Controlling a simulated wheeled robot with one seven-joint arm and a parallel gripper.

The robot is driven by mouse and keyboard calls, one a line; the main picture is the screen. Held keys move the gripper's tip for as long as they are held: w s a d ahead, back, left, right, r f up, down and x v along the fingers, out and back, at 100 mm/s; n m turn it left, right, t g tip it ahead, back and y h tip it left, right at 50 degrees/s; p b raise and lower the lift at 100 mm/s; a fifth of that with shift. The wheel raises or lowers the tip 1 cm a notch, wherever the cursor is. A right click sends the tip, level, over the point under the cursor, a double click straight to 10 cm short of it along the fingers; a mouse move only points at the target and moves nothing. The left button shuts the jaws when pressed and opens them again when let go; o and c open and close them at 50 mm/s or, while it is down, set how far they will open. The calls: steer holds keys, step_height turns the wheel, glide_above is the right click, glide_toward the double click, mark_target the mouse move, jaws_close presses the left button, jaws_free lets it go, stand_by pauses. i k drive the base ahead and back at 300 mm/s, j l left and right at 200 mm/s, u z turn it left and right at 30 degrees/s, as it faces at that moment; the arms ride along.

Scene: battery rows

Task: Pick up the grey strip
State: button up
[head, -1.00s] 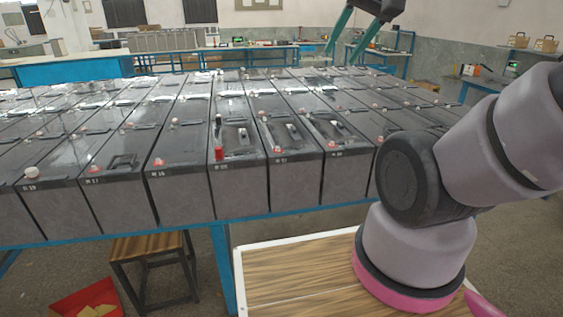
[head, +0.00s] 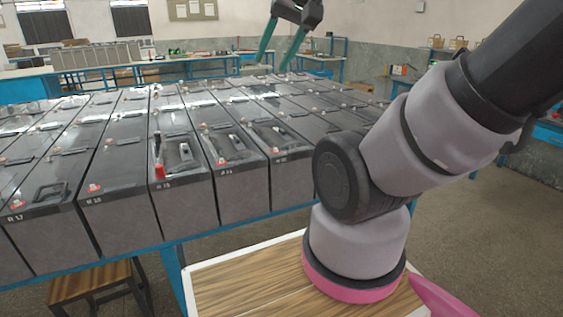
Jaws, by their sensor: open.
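My gripper (head: 284,45) is at the top middle of the head view, raised over the far part of the battery rows. Its two teal fingers are apart, with nothing seen between them. Small grey strip-like pieces lie on the tops of three near batteries: one beside the tall red terminal cap (head: 159,169), at the left (head: 185,152), one in the middle (head: 236,142) and one at the right (head: 277,135). I cannot tell which is the task's grey strip. The gripper is well apart from all of them.
Black batteries (head: 120,185) stand in close rows on a blue-framed table (head: 205,235). A wooden stool (head: 95,284) is below at the left. Workbenches (head: 90,78) line the back. Open floor (head: 500,240) lies at the right.

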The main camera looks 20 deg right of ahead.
mark_target(280, 132)
steer(key=i+j+z, duration=0.2)
steer(key=j, duration=0.25)
steer(key=i+j+z, duration=0.1)
steer(key=j+z, duration=0.15)
steer(key=j, duration=0.2)
steer(key=i+j+z, duration=0.2)
steer(key=j, duration=0.25)
steer(key=k, duration=0.1)
